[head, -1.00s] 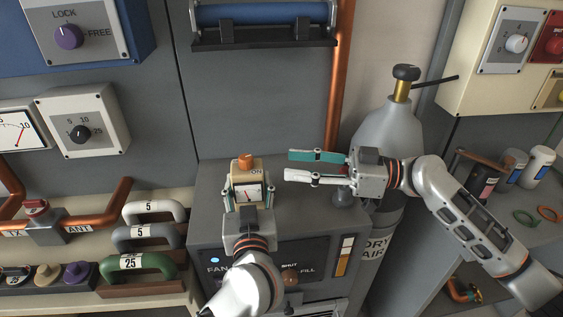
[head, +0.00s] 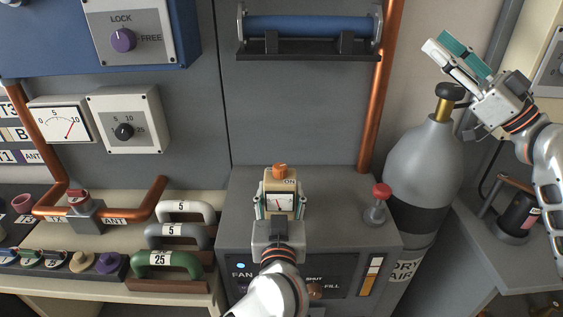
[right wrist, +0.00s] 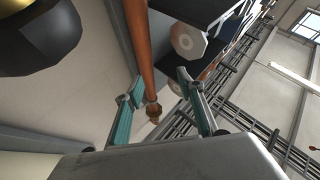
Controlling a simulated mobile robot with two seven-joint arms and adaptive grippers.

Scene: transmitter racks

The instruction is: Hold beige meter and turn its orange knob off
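The beige meter (head: 280,187) stands on the grey cabinet (head: 340,185) in the head view, with a white dial face towards me. Its orange knob (head: 281,170) is on top, beside a label reading ON. My left gripper (head: 280,204) has one finger on each side of the meter and is shut on it. My right gripper (head: 438,41) is up at the right, near the gas cylinder's top and well away from the meter. In the right wrist view its fingers (right wrist: 163,95) are apart with nothing held between them.
A red-topped valve (head: 378,203) stands on the cabinet right of the meter. A grey gas cylinder (head: 420,170) with a black knob (head: 451,91) is behind it. Handles (head: 168,260) line the left. A copper pipe (head: 376,105) runs up the wall.

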